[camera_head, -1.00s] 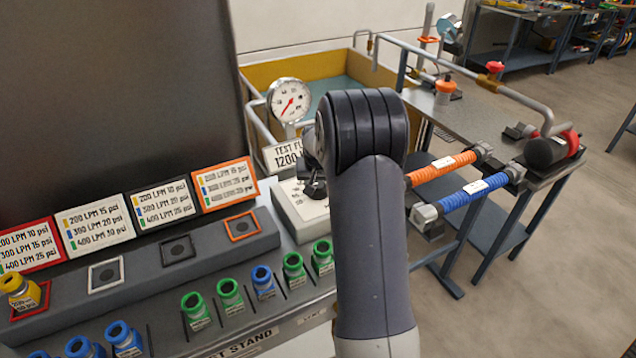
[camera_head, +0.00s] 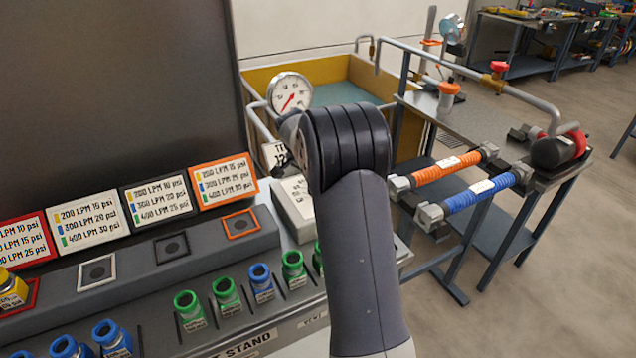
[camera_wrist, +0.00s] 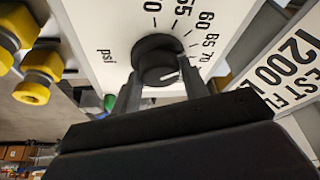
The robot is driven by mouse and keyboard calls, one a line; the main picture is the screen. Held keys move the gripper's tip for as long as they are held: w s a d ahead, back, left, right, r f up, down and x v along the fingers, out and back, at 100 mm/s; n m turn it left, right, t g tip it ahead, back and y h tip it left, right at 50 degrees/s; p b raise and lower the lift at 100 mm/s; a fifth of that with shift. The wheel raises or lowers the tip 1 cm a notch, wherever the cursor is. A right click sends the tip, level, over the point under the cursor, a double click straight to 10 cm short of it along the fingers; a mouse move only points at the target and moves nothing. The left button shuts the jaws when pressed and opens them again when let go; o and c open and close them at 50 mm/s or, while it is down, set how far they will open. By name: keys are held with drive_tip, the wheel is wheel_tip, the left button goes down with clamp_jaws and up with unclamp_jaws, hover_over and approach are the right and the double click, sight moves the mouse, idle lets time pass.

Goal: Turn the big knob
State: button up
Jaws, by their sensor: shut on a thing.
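The big knob (camera_wrist: 158,62) is black and round, with a short white mark on its lower right part. It sits on a white dial plate (camera_wrist: 105,28) marked psi, with numbers from 55 to 70 around it. My gripper (camera_wrist: 162,88) has one finger on each side of the knob and is shut on it. In the head view my arm hides the gripper and the knob.
A round gauge with a red needle (camera_head: 290,93) stands behind my arm. Yellow fittings (camera_wrist: 36,75) sit near the dial plate in the wrist view. Green and blue fittings (camera_head: 226,296) line the bench front. Orange and blue rods (camera_head: 487,190) lie at right.

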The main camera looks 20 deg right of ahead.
drive_tip(key=shift+w+m+g, duration=0.1)
drive_tip(key=shift+m+g, duration=0.2)
drive_tip(key=shift+m, duration=0.3)
drive_tip(key=o, duration=1)
drive_tip(key=shift+c, duration=0.2)
drive_tip(key=v, duration=1.1)
drive_tip(key=shift+f, duration=0.1)
